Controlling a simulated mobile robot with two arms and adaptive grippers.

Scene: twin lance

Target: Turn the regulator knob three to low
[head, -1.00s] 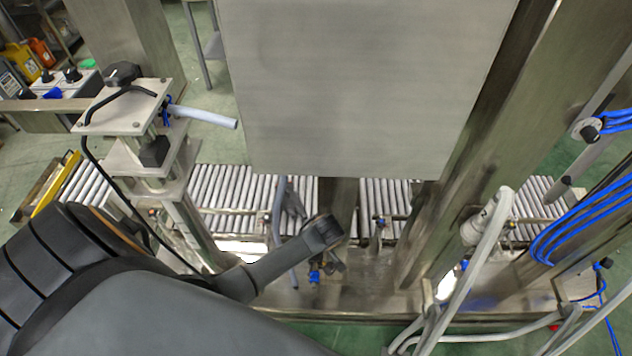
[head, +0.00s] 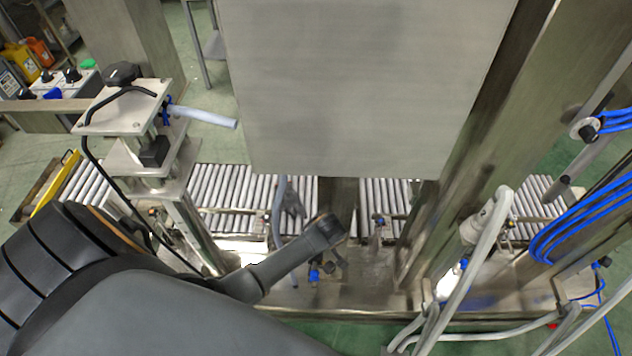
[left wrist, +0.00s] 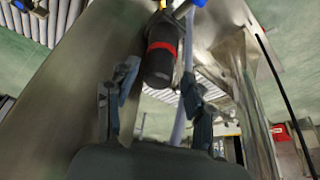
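My left gripper shows in the left wrist view (left wrist: 157,82) with its two dark fingers spread apart and nothing held between them. A black cylinder with a red band (left wrist: 160,58), possibly a regulator, lies beyond and between the fingers. I cannot tell a number or setting on it, or whether a finger touches it. In the head view, my left arm reaches in from the lower left and ends over the machine's lower frame, beside a small blue fitting (head: 314,273). The fingers are hard to make out there. Regulator knob three cannot be identified. My right gripper is not in view.
A large grey metal panel (head: 360,85) hangs at the centre. A post with a black knob (head: 122,73) stands at left. A roller conveyor (head: 228,188) runs behind my arm. Blue hoses (head: 580,225) and a pale pipe (head: 468,270) crowd the right.

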